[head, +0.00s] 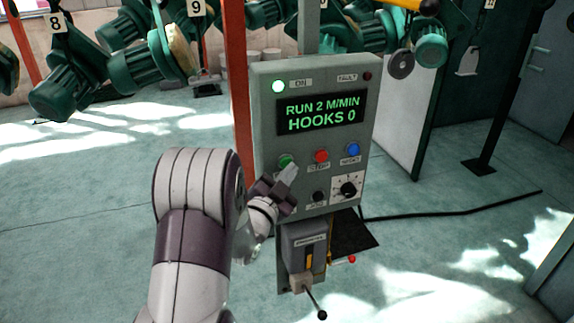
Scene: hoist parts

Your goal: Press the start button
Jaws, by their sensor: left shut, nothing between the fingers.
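The green start button (286,160) is on the left of the button row on a grey control panel (262,100). Beside it are a red button (321,156) and a blue button (353,149). My left gripper (290,171) is shut and empty, with its fingertips at the lower edge of the green button. I cannot tell whether they touch it. The gripper hides the label under the button. The panel's display (321,114) reads "RUN 2 M/MIN" and "HOOKS 0". The "ON" lamp (278,86) is lit bright and the "FAULT" lamp (367,76) is dark red. My right gripper is not in view.
A black dial (348,189) and a small black knob (318,197) are low on the panel. A lever box (305,245) hangs below it. An orange post (236,90) stands behind. Green motor parts (75,75) hang at the upper left. A black cable (450,208) lies on the floor.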

